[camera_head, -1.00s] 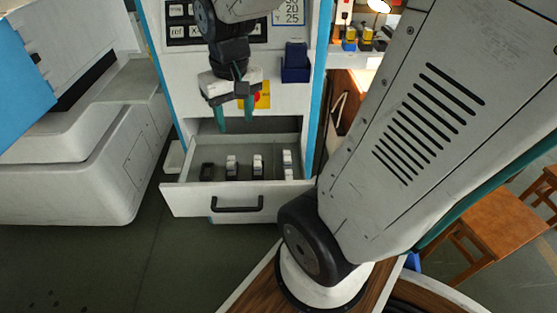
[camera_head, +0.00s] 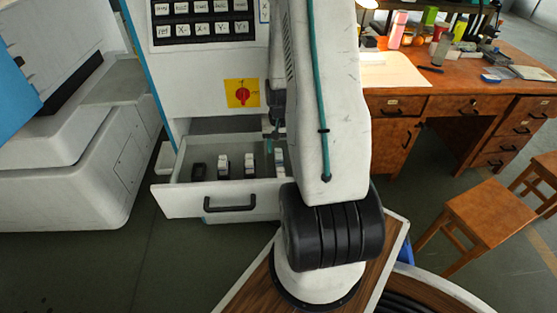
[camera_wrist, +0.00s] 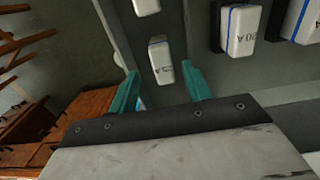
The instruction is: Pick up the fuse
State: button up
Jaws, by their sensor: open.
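Several fuses lie in an open drawer (camera_head: 176,206). In the head view they are a dark one (camera_head: 198,172), two white ones (camera_head: 223,167) (camera_head: 249,165), and a partly hidden white one (camera_head: 280,162) at the right. In the wrist view, a small white fuse (camera_wrist: 160,60) with a printed rating lies just ahead, between the lines of the teal fingers. My gripper (camera_wrist: 160,88) is open and empty, over the drawer's right part. In the head view my arm hides most of it. Another white fuse (camera_wrist: 146,7) and a larger one marked 20 A (camera_wrist: 240,32) lie farther off.
The drawer belongs to a white machine cabinet with a keypad (camera_head: 205,22) and a red knob on a yellow plate (camera_head: 242,94). A wooden desk (camera_head: 440,85) and stools (camera_head: 475,225) stand to the right. A white machine (camera_head: 75,170) is at left.

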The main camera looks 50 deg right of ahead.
aim_at(279, 153)
notch_tip(279, 153, down, 6)
jog(key=shift+w+a+r, duration=0.1)
jog(key=shift+a+r, duration=0.05)
jog(key=shift+r, duration=0.1)
grip_shut()
